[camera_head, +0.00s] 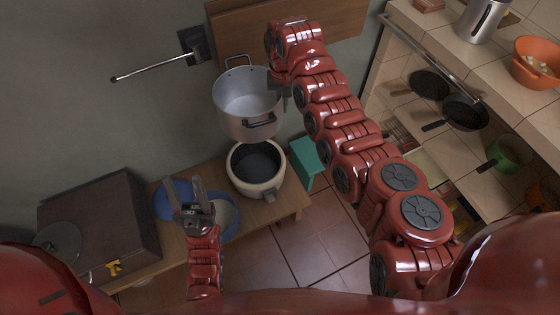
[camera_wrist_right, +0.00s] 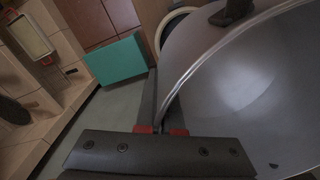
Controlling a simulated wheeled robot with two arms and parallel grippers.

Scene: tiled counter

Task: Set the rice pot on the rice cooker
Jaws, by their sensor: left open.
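The rice pot (camera_head: 235,120), a silver metal pot with dark handles, is in the air just beyond the rice cooker in the head view. My right gripper (camera_head: 284,94) is shut on its right rim; the right wrist view shows the pot wall (camera_wrist_right: 240,85) between the fingers (camera_wrist_right: 160,115). The rice cooker (camera_head: 249,186) is cream, open and dark inside, and stands on the wooden bench. Part of its rim shows behind the pot in the right wrist view (camera_wrist_right: 172,22). My left gripper (camera_head: 187,192) is open and empty over the blue dishes, left of the cooker.
Blue dishes (camera_head: 172,188) lie on the bench (camera_head: 288,204) beside the cooker. A brown box (camera_head: 100,225) stands at the left. A teal stool (camera_head: 307,160) is right of the cooker. A metal rod (camera_head: 150,68) sticks out from the wall. Tiled shelves with pans are at the right.

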